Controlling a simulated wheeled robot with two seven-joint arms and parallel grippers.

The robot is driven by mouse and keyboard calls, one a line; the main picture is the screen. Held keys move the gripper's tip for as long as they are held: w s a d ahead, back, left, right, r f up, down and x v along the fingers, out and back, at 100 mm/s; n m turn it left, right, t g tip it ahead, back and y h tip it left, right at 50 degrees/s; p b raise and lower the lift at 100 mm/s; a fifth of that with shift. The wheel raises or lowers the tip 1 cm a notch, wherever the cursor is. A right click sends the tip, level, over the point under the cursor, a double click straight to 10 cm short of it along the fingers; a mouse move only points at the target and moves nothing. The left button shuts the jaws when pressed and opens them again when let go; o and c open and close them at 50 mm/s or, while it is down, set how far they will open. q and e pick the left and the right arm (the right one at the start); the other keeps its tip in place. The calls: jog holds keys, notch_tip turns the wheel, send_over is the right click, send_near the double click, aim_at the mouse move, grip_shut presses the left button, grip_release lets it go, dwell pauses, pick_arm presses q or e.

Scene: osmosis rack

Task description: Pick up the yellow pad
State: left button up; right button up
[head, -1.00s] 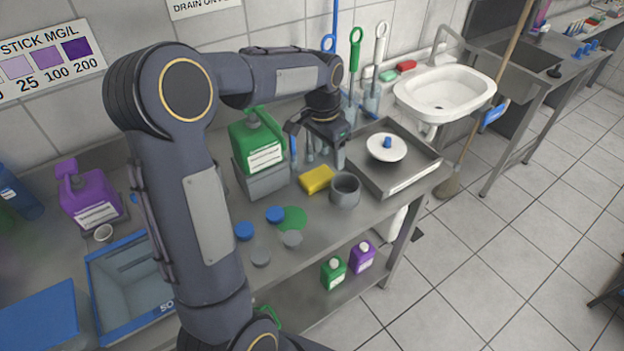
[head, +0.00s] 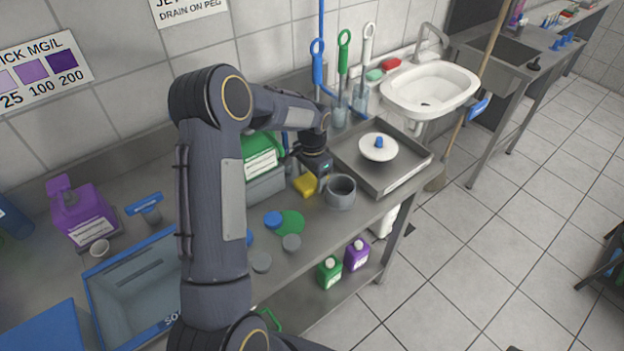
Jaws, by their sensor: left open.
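The yellow pad (head: 304,186) lies on the steel bench, between a grey container and a grey cup. My left gripper (head: 309,180) is open, pointing down over the pad. One finger comes down at the pad's right side, in front of the cup, and hides part of the pad. I cannot tell whether the fingers touch it. My right gripper is not in view.
The grey cup (head: 340,192) stands close to the right of the gripper. A green jug (head: 262,160) sits in the grey container (head: 265,187) on the left. Blue caps and grey discs lie in front.

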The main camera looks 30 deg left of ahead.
aim_at(312, 179)
pick_arm(q)
jog(key=shift+f, duration=0.15)
jog(key=shift+c, duration=0.3)
jog(key=c, duration=0.6)
jog(key=shift+o, duration=0.2)
jog(key=shift+r, duration=0.75)
notch_tip(312, 179, up, 17)
jog(key=b, duration=0.1)
jog(key=shift+f+b, duration=0.2)
jog(key=shift+b, duration=0.2)
jog(key=o, duration=0.3)
jog(key=shift+c, duration=1.1)
